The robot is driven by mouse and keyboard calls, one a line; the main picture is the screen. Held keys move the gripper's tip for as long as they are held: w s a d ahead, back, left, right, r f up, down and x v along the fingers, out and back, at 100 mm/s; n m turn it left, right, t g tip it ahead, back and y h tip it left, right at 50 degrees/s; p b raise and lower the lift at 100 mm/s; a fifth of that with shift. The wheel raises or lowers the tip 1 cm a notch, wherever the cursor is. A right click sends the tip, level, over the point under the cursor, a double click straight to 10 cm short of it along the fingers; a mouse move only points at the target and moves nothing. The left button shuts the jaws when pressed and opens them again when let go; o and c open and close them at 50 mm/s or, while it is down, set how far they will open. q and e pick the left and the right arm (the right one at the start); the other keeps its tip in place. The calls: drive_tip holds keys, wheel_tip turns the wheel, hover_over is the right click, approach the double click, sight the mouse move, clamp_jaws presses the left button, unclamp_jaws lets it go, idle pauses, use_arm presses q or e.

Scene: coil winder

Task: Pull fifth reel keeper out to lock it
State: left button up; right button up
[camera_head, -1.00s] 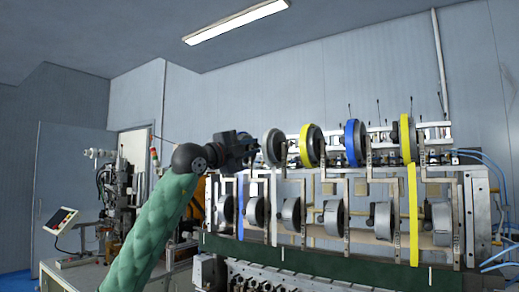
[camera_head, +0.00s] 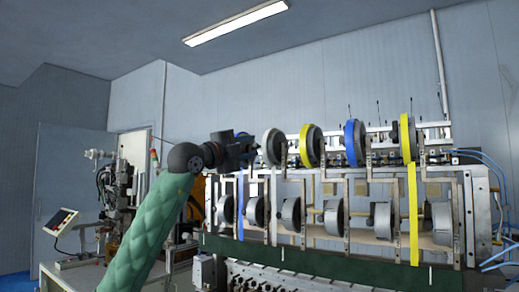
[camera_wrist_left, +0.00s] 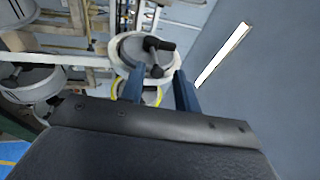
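My left gripper (camera_head: 252,149) is at the left end of the winder's upper row of reels, beside a grey-white reel (camera_head: 273,147). In the left wrist view its two blue fingers (camera_wrist_left: 158,82) are apart, with nothing held between them. Ahead of them is a pale-rimmed reel (camera_wrist_left: 128,48) with a grey hub. A black keeper (camera_wrist_left: 158,56) with a crossbar sits on that hub, just beyond the fingertips; I cannot tell whether they touch it. Which reel counts as fifth cannot be told. My right gripper is not in view.
Along the upper row are a yellow reel (camera_head: 305,146), a blue reel (camera_head: 350,143) and another yellow reel (camera_head: 404,138). A lower row of grey reels (camera_head: 291,214) hangs behind upright metal posts. A control panel (camera_head: 61,220) stands at the left.

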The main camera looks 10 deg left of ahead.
use_arm(q)
drive_tip(key=r+b+v, duration=0.1)
drive_tip(key=b+v, duration=0.1)
drive_tip(key=v, duration=0.4)
drive_tip(key=shift+s+a+r+b, duration=0.2)
drive_tip(key=shift+a+b, duration=0.05)
drive_tip(key=shift+b, duration=0.15)
idle(0.6)
